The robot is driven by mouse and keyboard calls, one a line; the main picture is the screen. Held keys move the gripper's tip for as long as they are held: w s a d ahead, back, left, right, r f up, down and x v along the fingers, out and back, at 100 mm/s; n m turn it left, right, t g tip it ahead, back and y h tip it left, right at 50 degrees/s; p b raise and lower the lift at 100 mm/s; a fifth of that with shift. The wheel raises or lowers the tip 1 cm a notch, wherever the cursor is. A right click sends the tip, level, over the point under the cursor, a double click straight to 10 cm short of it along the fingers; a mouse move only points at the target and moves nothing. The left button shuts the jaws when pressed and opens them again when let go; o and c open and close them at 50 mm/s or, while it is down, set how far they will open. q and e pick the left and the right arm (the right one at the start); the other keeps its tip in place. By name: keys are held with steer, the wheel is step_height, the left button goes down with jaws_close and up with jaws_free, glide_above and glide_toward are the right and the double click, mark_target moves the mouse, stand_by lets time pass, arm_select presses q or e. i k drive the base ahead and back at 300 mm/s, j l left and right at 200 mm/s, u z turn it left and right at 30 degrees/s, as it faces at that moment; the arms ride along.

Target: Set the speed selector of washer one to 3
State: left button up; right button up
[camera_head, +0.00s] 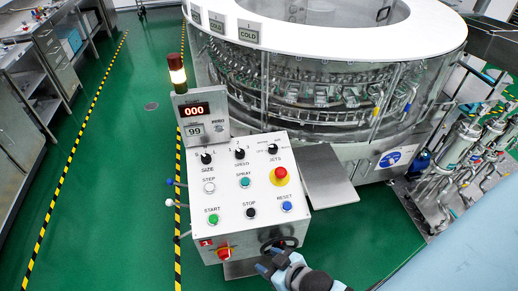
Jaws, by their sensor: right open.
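The washer's control panel (240,185) is a white sloped box in the middle of the view. The speed selector (239,154) is a small black knob in the panel's top row, between the size knob (207,158) and the jets knob (272,148). Its pointer direction and dial marks are too small to read surely. My right gripper (268,254) is open and empty, low by the panel's front right edge, well apart from the speed selector. Whether it touches the panel cannot be told. My left gripper is out of view.
A red emergency button (279,175) and several coloured buttons, including a green one (213,219), sit below the knobs. A display (195,111) and a signal lamp (177,71) stand behind the panel. The round washer (330,80) fills the back. Green floor lies left.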

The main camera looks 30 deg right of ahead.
mark_target(240, 154)
steer(key=z, duration=0.8)
